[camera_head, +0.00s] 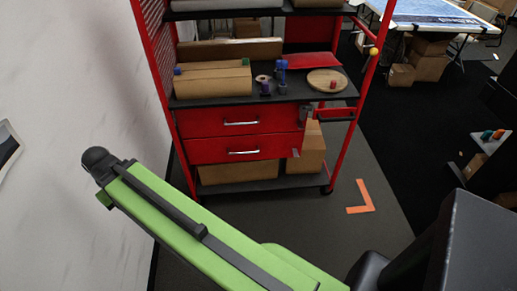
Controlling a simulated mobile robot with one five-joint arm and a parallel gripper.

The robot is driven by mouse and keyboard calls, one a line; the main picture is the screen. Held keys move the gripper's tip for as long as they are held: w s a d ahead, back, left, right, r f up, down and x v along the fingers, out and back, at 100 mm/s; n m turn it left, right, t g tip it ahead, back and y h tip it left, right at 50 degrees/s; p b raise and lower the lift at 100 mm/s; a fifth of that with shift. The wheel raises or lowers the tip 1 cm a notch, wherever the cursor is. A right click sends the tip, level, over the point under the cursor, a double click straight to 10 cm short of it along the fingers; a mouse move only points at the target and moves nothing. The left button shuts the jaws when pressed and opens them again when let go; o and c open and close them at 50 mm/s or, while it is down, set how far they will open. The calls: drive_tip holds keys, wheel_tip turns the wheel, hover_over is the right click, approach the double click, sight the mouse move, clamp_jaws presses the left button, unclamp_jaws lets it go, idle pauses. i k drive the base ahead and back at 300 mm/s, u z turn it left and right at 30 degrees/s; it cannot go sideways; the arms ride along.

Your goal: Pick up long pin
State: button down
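I cannot make out a thing that is clearly the long pin. Small parts stand on the cart's middle shelf (215,101): a blue upright piece (281,66), a dark purplish piece (265,89), and a small red piece (333,85) on a round wooden board (327,79). They are too small to tell apart by name. My green arm crosses the lower left, well in front of the cart, and ends in a rounded black part. No gripper fingers show, so whether the gripper holds anything cannot be seen.
The red cart (222,122) has two drawers and cardboard boxes (212,82) on its shelves. A white wall (65,75) stands close on the left. An orange corner mark (369,203) lies on clear floor. A table (437,15) stands at the back right.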

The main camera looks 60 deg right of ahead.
sight(284, 63)
drive_tip(key=z, duration=1.55)
